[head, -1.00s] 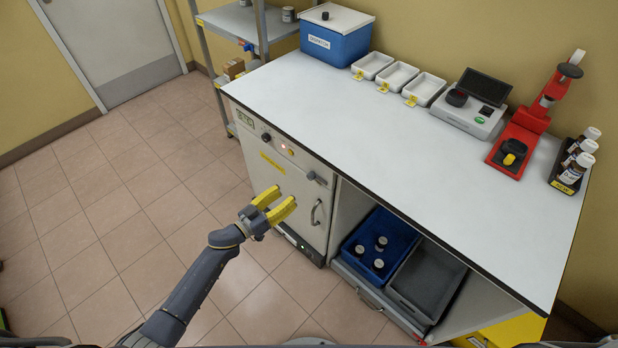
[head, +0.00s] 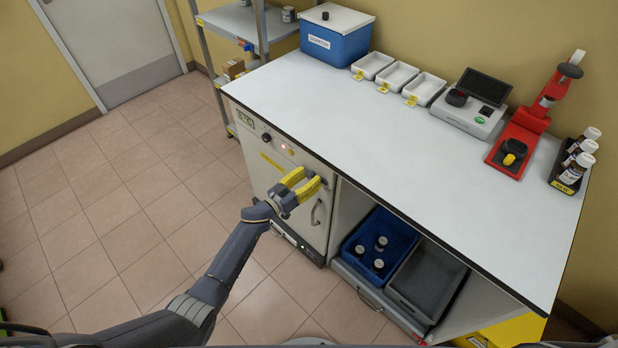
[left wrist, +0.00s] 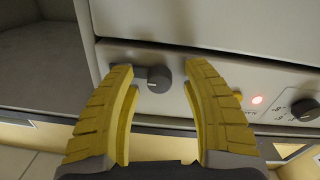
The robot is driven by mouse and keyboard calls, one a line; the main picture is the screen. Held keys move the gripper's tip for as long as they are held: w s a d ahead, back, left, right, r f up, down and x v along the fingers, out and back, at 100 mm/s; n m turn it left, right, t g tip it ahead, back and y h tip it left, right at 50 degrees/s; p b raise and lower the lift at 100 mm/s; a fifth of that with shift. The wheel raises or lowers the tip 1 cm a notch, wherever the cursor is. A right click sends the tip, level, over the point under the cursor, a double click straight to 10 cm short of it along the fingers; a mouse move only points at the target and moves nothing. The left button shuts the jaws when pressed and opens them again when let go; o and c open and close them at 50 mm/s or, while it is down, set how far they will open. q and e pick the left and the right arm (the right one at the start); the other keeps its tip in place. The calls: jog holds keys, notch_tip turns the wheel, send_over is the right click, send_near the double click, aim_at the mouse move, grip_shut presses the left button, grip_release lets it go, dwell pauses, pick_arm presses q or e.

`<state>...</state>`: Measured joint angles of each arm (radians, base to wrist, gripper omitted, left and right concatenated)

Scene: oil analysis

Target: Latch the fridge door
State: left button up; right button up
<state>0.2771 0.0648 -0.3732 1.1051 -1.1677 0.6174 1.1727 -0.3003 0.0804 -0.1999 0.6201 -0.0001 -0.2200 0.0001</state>
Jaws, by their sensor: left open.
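The fridge is the white cabinet under the left part of the bench, and its door (head: 258,178) looks closed in the head view. The door's curved handle (head: 316,212) shows just below my left gripper. My left gripper (head: 308,177) is open in front of the upper right of the fridge front. In the left wrist view a dark round latch knob (left wrist: 158,80) with a light mark lies between the open yellow fingers (left wrist: 158,68), with gaps at both sides. In the head view the gripper hides this knob. My right gripper is not in view.
A red light (left wrist: 257,99) and another dark knob (left wrist: 304,110) are on the fridge's front panel. The bench top (head: 310,105) overhangs above. To the right, an open bay holds a blue crate (head: 350,246) and a grey tray (head: 425,282). The floor to the left is clear.

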pick_arm(q)
grip_shut()
dwell(0.4)
jog(key=shift+m, duration=0.4)
jog(key=m, duration=0.3)
jog(key=shift+m, duration=0.3)
jog(key=m, duration=0.4)
jog(key=shift+y, duration=0.3)
jog(key=m, duration=0.4)
jog(key=shift+m, duration=2.5)
